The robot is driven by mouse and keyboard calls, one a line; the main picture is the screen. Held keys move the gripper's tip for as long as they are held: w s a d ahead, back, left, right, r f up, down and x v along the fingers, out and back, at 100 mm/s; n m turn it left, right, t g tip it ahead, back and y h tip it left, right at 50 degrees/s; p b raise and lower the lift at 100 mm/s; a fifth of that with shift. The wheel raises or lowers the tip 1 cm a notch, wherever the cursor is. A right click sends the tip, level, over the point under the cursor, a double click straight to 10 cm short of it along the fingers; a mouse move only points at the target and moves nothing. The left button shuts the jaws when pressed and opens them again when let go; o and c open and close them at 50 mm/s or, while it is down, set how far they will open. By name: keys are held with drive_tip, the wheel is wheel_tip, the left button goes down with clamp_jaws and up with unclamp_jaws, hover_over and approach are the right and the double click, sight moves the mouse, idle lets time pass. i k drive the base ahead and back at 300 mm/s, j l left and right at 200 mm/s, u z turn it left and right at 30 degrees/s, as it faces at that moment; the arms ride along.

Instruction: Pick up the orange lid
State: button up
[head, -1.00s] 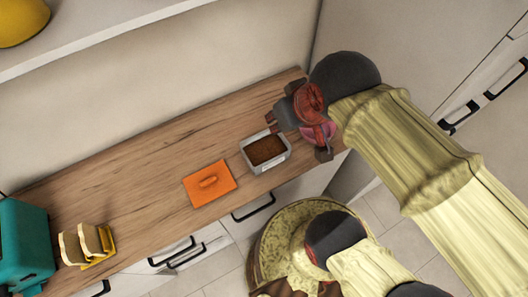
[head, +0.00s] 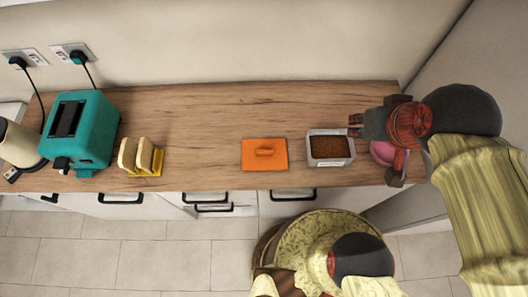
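My gripper (head: 375,153) is to the right of the lid, above the counter beyond the container. Its two dark red fingers look spread apart, and I see nothing held. It does not touch the lid, which is fully visible.
A pink item (head: 383,152), partly hidden, shows between my gripper's fingers. A teal toaster (head: 88,135) and a yellow rack (head: 145,171) with bread slices stand at the left. A beige kettle-like thing (head: 20,145) is at the far left. The counter (head: 210,120) behind and left of the lid is clear.

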sight(258, 154)
drive_tip(key=j+u, duration=0.7)
drive_tip(key=j, duration=0.25)
drive_tip(key=k, duration=0.05)
